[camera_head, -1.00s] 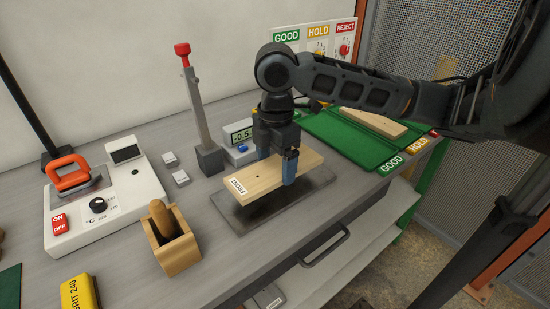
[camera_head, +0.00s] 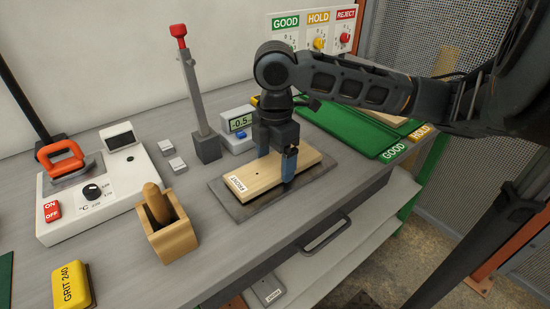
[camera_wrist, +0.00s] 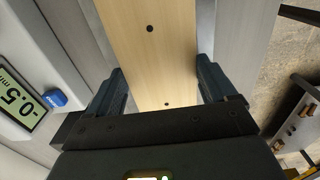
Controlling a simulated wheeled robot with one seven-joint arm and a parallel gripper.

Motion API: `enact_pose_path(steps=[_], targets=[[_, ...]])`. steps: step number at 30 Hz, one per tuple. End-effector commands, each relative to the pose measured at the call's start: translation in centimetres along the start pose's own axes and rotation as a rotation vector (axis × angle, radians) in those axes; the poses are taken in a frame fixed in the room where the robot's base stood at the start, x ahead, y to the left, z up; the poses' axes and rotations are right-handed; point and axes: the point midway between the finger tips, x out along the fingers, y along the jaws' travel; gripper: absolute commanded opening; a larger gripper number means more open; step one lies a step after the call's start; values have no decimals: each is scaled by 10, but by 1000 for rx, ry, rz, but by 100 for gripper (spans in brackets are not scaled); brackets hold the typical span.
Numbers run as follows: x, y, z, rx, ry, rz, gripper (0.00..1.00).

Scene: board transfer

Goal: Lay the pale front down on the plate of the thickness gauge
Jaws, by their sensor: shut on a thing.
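The pale front (camera_head: 265,177) is a light wooden board with a label at its left end and small dark holes. It lies level over the dark grey plate (camera_head: 233,211) of the thickness gauge and looks to be on it or very close above it; I cannot tell which. My gripper (camera_head: 274,168) is shut across the board's width, with a blue finger at each long side. In the wrist view the board (camera_wrist: 150,60) runs between the two fingers (camera_wrist: 165,90). The gauge's display (camera_head: 241,121) reads -0.5.
A wooden box with a peg (camera_head: 172,238) stands left of the plate, near the front edge. A white heating unit (camera_head: 95,195) and a yellow grit block (camera_head: 72,286) are farther left. A lever post (camera_head: 200,110) stands behind the plate. Green trays (camera_head: 350,130) lie to the right.

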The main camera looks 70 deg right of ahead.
Motion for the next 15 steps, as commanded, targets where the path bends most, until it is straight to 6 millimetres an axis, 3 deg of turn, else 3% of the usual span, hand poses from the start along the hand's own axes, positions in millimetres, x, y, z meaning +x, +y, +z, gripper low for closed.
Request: enact_pose_path(steps=[12,13,15], targets=[[6,0,0,0,0,0,48],[5,0,0,0,0,0,87],[5,0,0,0,0,0,94]])
